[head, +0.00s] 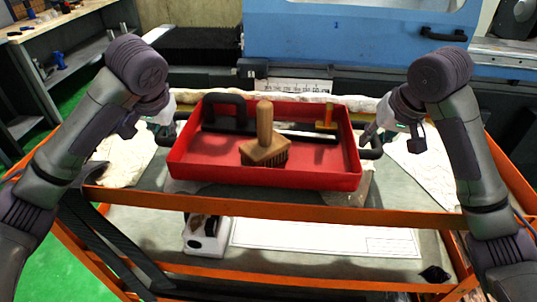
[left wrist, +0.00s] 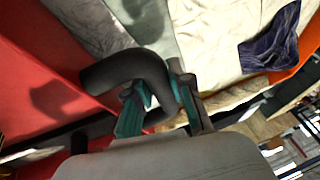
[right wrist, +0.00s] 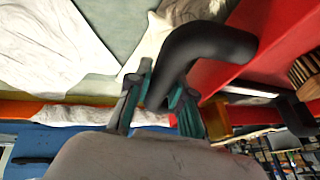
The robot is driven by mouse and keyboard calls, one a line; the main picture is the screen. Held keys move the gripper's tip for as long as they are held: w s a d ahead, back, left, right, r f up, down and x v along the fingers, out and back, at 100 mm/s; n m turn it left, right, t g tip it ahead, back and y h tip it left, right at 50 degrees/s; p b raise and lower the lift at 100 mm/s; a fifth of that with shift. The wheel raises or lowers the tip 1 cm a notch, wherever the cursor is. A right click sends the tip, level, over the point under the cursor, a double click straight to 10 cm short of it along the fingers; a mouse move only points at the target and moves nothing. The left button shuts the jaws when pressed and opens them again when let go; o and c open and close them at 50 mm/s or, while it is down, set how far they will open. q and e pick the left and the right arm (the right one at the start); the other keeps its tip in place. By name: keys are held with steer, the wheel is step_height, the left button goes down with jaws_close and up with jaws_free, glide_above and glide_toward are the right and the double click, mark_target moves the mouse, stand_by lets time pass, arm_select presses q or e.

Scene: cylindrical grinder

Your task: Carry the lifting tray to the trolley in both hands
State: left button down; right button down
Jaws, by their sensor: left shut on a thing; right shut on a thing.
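The red lifting tray (head: 190,160) is at the middle of the head view, roughly level over the trolley's grey top. It holds a wooden brush (head: 264,130), a black-handled tool and a yellow-brown piece. My left gripper (head: 166,122) is shut on the tray's left black handle, which shows in the left wrist view (left wrist: 122,65). My right gripper (head: 376,133) is shut on the right black handle (head: 373,153), also in the right wrist view (right wrist: 215,44). The orange-framed trolley (head: 300,215) is under and in front of the tray. I cannot tell whether the tray's bottom touches it.
Crumpled cloths (head: 122,160) and white paper (head: 425,165) lie beside the tray. A lower shelf holds a white box (head: 207,238) and a drawing sheet (head: 325,240). The blue grinder (head: 350,35) stands behind. A workbench (head: 60,30) is at the back left.

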arm_select(q)
steer(key=shift+f+b, duration=0.5)
steer(key=shift+f, duration=0.1)
arm_select(e)
steer(key=shift+f, duration=0.65)
arm_select(q)
steer(key=shift+s+a+f+b, duration=0.2)
steer(key=shift+s+f+b, duration=0.3)
steer(key=shift+b, duration=0.2)
arm_select(e)
steer(key=shift+s+a+f, duration=0.2)
steer(key=shift+s+f, duration=0.25)
steer(key=shift+f, duration=0.1)
